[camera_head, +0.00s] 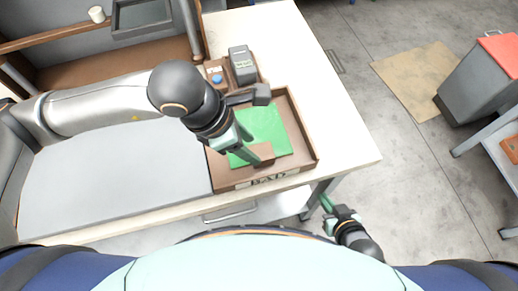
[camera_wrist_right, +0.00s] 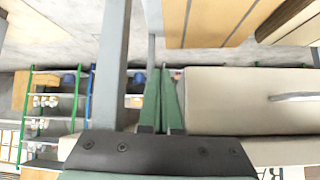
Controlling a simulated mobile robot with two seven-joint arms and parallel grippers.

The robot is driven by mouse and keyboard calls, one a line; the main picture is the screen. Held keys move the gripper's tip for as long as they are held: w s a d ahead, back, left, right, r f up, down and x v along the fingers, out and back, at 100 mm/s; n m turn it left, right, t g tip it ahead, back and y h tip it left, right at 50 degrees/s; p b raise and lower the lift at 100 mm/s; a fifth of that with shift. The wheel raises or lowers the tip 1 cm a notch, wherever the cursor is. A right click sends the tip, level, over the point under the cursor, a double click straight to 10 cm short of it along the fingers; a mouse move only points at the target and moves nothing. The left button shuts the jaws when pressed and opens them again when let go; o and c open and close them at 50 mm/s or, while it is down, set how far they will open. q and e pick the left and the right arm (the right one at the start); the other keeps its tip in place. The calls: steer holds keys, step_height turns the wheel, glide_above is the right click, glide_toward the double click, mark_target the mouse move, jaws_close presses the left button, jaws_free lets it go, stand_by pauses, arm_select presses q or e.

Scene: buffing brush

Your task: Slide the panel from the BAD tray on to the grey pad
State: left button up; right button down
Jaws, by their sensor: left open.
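The green panel (camera_head: 270,126) lies flat in the brown BAD tray (camera_head: 303,138), whose label on the front wall is partly readable. My left gripper (camera_head: 245,147) is open over the tray, its fingers pointing down at the left part of the panel and hiding some of it. I cannot tell whether the fingers touch the panel. The grey pad (camera_head: 110,170) lies bare on the table to the left of the tray. My right gripper (camera_head: 327,203) is below the table's front edge, away from the panel; its green fingers (camera_wrist_right: 162,100) look closed together with nothing between them.
A brown block (camera_head: 263,153) sits at the panel's near edge. Behind the tray stand a grey device (camera_head: 242,65) and a blue button (camera_head: 217,79). A wooden rack (camera_head: 70,40) is at the back left. White table (camera_head: 335,135) is clear right of the tray.

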mark_target(264, 158)
arm_select(q)
steer(key=x, duration=0.7)
steer(key=shift+r, duration=0.1)
jaws_close()
stand_by(0.6)
